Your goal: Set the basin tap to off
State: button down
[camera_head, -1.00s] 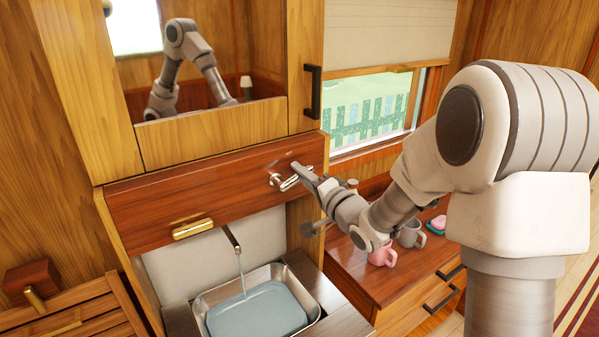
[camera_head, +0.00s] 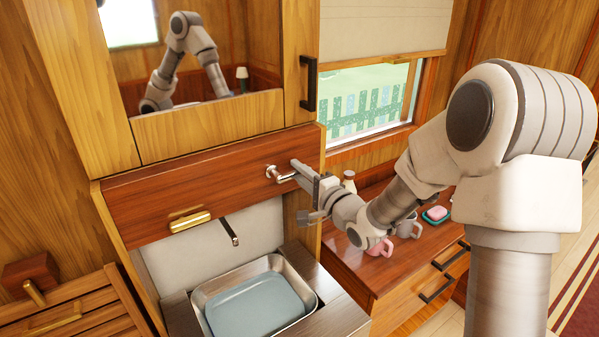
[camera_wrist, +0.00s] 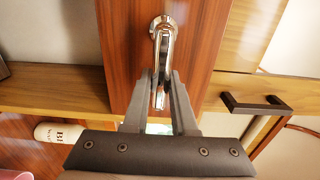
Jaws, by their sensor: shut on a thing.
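The basin tap's chrome lever (camera_head: 277,174) sticks out from the red-brown wooden panel above the basin. It also shows in the wrist view (camera_wrist: 162,42), where its handle runs down between my fingers. My gripper (camera_head: 298,172) is shut on the lever; in the wrist view its fingers (camera_wrist: 161,95) close on the handle from both sides. The spout (camera_head: 230,232) hangs below the panel, and no water stream shows under it. The steel basin (camera_head: 309,292) below holds a blue-grey block or tub (camera_head: 255,306).
A brass handle (camera_head: 190,222) is on the panel left of the lever. A black cabinet handle (camera_head: 308,84) is above right. A pink mug (camera_head: 378,247), a grey mug (camera_head: 408,226) and a soap dish (camera_head: 436,214) stand on the right counter.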

jog(key=c, duration=0.7)
grip_release()
jog(key=b+v, duration=0.1)
jog(key=v, duration=0.4)
jog(key=b+v, duration=0.2)
jog(key=v, duration=0.3)
jog(key=b+v, duration=0.2)
jog(key=v, duration=0.3)
jog(key=shift+d+f, duration=0.2)
jog(key=shift+f, duration=0.1)
jog(key=b+v, duration=0.2)
jog(key=b, duration=0.3)
jog(key=shift+s+r+b, duration=0.1)
jog(key=shift+r+b, duration=0.05)
jog(key=shift+b, duration=0.25)
